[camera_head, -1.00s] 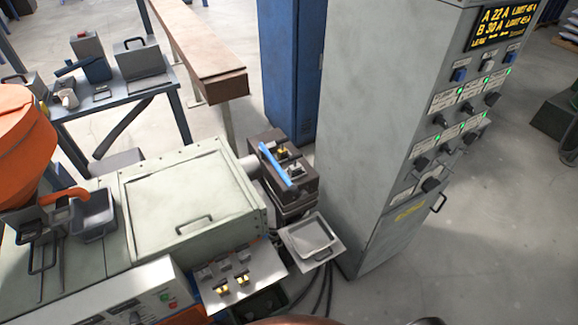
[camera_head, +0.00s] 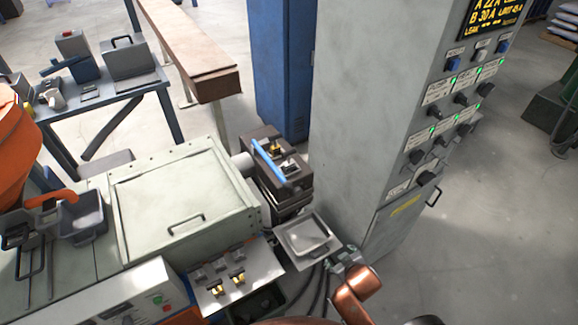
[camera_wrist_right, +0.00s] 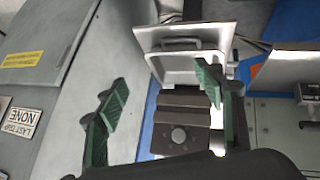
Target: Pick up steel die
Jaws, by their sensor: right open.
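Small grey steel-looking pieces and yellow ones sit on a sloped plate (camera_head: 246,285) at the front of the pale machine. A silver-grey piece (camera_head: 290,168) and a yellowish one (camera_head: 275,149) sit on the dark block (camera_head: 298,188) behind it. I cannot tell for sure which piece is the steel die. My right gripper (camera_head: 345,256) is at the right of the metal tray (camera_head: 303,237), apart from the sloped plate. My left gripper is not in view.
A tall grey cabinet (camera_head: 375,110) with switches stands close on the right. A blue bar (camera_head: 268,162) crosses the dark block. Black cables hang below the tray. A bench (camera_head: 115,95) with tools is at the back left.

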